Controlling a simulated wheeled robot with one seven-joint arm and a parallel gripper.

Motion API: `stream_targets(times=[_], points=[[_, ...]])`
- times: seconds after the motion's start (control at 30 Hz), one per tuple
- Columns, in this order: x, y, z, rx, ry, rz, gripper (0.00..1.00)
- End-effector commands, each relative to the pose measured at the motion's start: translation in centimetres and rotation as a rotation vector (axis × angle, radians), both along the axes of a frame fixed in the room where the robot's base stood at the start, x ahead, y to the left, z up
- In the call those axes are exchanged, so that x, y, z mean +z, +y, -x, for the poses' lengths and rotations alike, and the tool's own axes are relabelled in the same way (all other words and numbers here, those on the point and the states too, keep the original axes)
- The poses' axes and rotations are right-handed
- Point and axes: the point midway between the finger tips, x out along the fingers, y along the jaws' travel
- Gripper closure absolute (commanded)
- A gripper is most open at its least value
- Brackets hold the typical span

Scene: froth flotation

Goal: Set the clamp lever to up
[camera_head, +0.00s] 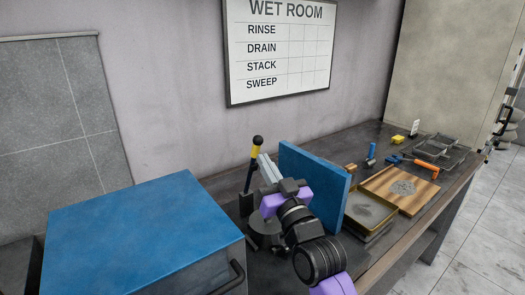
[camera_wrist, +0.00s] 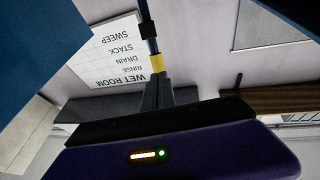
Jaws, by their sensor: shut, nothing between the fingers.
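The clamp lever (camera_head: 254,160) has a black knob and a yellow band. It stands nearly upright, leaning slightly right, behind the blue box. My gripper (camera_head: 265,164) is shut and empty, its grey fingers close to the right of the lever. In the wrist view, which is upside down, the lever (camera_wrist: 157,63) shows its yellow band just beyond the dark shut fingers (camera_wrist: 157,88). I cannot tell whether they touch. The lever's lower end is partly hidden by my arm in the head view.
A large blue-topped box (camera_head: 135,225) fills the left front. A blue upright panel (camera_head: 318,183) stands just right of my gripper. A tray (camera_head: 368,215), a wooden board (camera_head: 412,183) and a wire rack (camera_head: 440,150) lie further right. A whiteboard (camera_head: 280,88) hangs behind.

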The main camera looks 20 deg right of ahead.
Motion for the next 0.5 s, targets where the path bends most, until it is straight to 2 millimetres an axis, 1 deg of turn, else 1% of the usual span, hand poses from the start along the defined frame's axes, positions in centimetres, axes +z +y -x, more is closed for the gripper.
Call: stream_targets(times=[0.03,0.2,0.5], points=[[0.5,0.1,-0.6,0.001,0.000,0.000,1.00],[0.7,0.2,-1.7,0.000,0.000,0.000,1.00],[0.6,0.2,-1.9,0.000,0.000,0.000,1.00]])
